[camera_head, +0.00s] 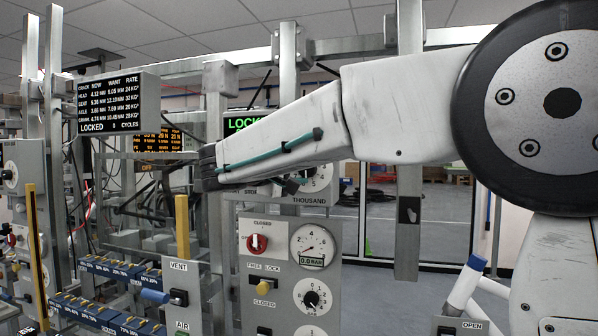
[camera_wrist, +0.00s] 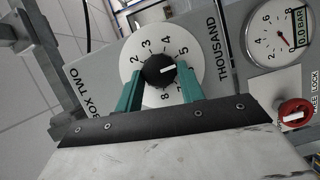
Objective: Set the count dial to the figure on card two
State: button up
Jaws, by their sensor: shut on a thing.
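In the wrist view, the count dial (camera_wrist: 193,48) is a white disc with black figures and a black knob (camera_wrist: 153,74) bearing a white mark. The panel reads "BOX TWO" and "THOUSAND". The teal fingers of my gripper (camera_wrist: 159,69) stand on either side of the knob, shut on it. The white mark points right, just below the figure 5; the figure 6 is not clearly visible. In the head view, my gripper's wrist and fingers cover much of the dial (camera_head: 318,182). I cannot make out card two in either view.
Below the dial are a red knob (camera_head: 257,243), a pressure gauge (camera_head: 312,240) reading 0.0 BAR and a yellow free/lock knob (camera_head: 263,287). A display (camera_head: 110,105) at left reads "LOCKED 0 CYCLES". Yellow-topped posts and blue-edged racks (camera_head: 85,308) stand lower left.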

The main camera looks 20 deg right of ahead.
jog(key=shift+r+m+y, duration=0.2)
jog(key=shift+m+y, duration=0.7)
jog(key=shift+m, duration=0.9)
jog(key=o, duration=1)
jog(key=shift+c, duration=0.2)
jog(key=v, duration=0.8)
jog(key=shift+w, duration=0.15)
